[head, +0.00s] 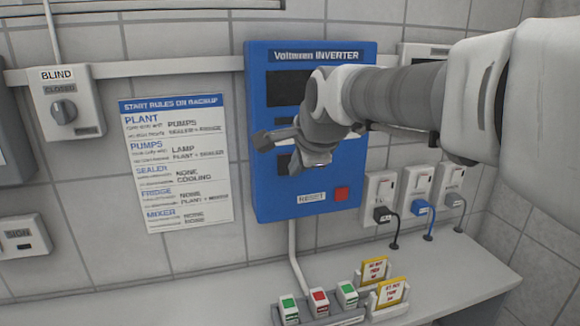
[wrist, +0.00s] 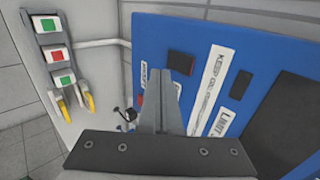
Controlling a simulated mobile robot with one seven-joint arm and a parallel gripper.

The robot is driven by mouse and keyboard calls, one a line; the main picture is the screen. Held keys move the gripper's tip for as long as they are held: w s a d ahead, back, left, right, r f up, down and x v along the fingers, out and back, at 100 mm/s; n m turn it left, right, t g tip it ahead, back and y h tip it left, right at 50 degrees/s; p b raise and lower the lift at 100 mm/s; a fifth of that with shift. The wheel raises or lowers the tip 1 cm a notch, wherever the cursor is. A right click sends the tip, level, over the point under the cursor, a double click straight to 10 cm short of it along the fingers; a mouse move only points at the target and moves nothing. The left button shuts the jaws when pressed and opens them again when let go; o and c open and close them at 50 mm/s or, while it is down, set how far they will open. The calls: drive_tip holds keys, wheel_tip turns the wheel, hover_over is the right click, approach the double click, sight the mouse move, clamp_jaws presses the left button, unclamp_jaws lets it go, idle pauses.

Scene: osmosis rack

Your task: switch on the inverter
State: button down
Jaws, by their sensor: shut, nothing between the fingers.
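The blue inverter (head: 262,190), labelled "Voltarren INVERTER", hangs on the tiled wall in the middle of the head view; its face also fills much of the wrist view (wrist: 150,32). My gripper (head: 264,141) is in front of its face and hides part of its middle. In the wrist view my gripper (wrist: 166,76) is shut and empty, its tips close to a small black rocker-like part (wrist: 181,62). I cannot tell whether they touch. A second dark part (wrist: 240,85) sits further right. A red button (head: 341,194) beside a RESET label is at the lower right.
A rules sheet (head: 178,165) and a BLIND switch (head: 66,108) are to the left. Sockets with plugs (head: 420,190) are to the right. On the counter (head: 450,275) below stand red and green switches (head: 318,302) and yellow tags (head: 375,270).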

drive_tip(key=v, duration=0.9)
drive_tip(key=shift+r+p, duration=0.35)
drive_tip(key=shift+p, duration=0.05)
